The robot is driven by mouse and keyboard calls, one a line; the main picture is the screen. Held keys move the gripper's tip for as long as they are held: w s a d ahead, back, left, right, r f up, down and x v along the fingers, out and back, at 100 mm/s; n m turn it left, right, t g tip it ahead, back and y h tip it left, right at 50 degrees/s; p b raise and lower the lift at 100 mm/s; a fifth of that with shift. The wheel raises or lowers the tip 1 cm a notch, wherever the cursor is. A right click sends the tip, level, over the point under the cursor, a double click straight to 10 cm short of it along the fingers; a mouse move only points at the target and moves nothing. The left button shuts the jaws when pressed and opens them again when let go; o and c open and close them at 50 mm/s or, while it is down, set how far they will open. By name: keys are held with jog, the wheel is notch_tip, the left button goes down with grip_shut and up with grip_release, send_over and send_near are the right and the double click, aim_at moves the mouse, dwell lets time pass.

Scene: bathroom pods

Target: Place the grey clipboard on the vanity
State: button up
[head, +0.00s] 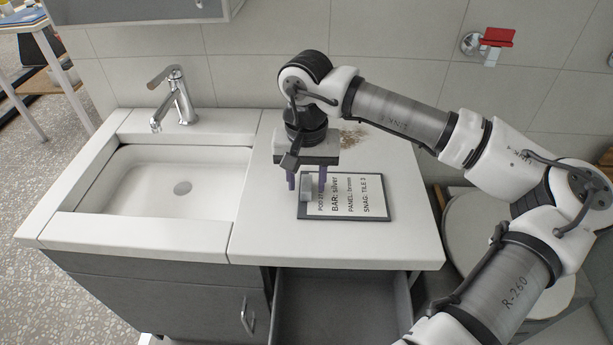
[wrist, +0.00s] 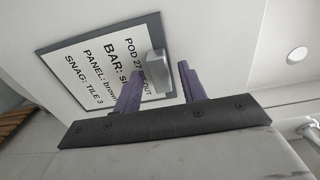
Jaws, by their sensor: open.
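The grey clipboard (head: 374,207) lies flat on the white vanity top (head: 400,240), right of the basin. It bears a white sheet with printed text and a grey clip block at its left end. The clipboard also shows in the wrist view (wrist: 58,53), with its clip (wrist: 158,67) close to the fingers. My gripper (head: 306,182) is over the clip end, its purple fingers apart on either side of the clip. In the wrist view my gripper (wrist: 160,90) is open. Whether a finger touches the clip cannot be told.
A basin (head: 170,185) with a chrome tap (head: 175,95) takes up the vanity's left half. An open drawer (head: 340,305) juts out below the front edge. A brown speckled patch (head: 352,136) lies behind the clipboard. A round white lid (head: 480,240) stands at the right.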

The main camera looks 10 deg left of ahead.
notch_tip(320, 180, up, 12)
jog(key=b, duration=0.1)
jog(key=shift+a, duration=0.1)
dwell(0.8)
